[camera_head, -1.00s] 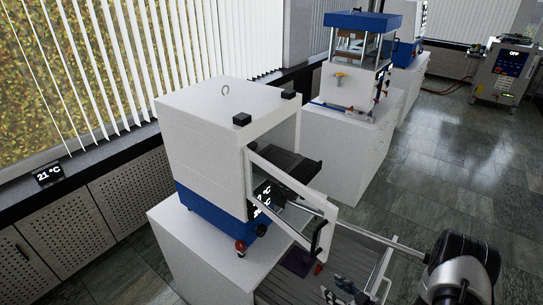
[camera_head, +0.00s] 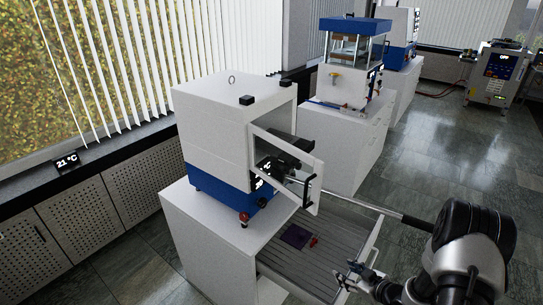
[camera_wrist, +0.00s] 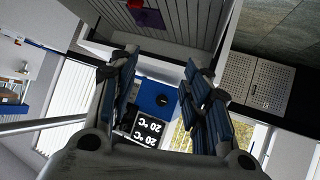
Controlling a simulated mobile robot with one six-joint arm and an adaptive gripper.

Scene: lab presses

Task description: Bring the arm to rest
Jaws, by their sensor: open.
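My gripper (camera_head: 358,276) is at the lower right of the head view, over the right side of the open drawer. It is open and empty. In the wrist view its two blue-padded fingers (camera_wrist: 163,88) stand apart with nothing between them. The white and blue press (camera_head: 225,135) stands on a white cabinet. Its framed door (camera_head: 312,187) hangs open toward my arm, and the gripper is apart from it. The press's 20 °C displays (camera_wrist: 150,127) appear upside down beyond the fingers in the wrist view.
The open drawer (camera_head: 350,232) holds a purple piece (camera_head: 295,237) and a small red item (camera_head: 314,241). A second blue-topped press (camera_head: 350,70) stands farther back. A control cabinet (camera_head: 500,75) is at the far right. The floor (camera_head: 440,130) between them is clear.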

